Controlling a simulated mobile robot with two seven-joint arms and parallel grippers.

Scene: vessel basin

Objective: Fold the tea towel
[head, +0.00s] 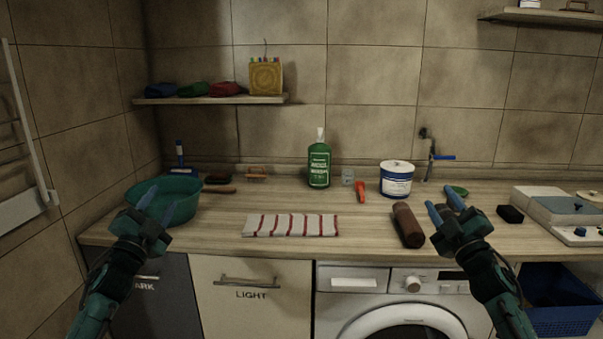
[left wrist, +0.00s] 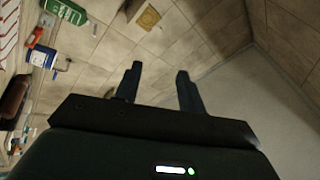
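The tea towel (head: 291,225) is white with red stripes. It lies flat on the wooden counter near the front edge, in a long narrow rectangle. Its edge also shows at the upper left of the left wrist view (left wrist: 8,35). My left gripper (head: 157,204) is open and empty, in front of the green basin and left of the towel. Its two fingers stand apart in the left wrist view (left wrist: 157,88). My right gripper (head: 444,209) is open and empty, right of the towel and beside a brown roll. Neither gripper touches the towel.
A green basin (head: 176,190) stands left on the counter (head: 215,222). Behind the towel are a green bottle (head: 319,165), a glass, a red item (head: 360,191) and a white-blue tub (head: 396,180). The brown roll (head: 408,226) lies right of the towel. Counter around the towel is clear.

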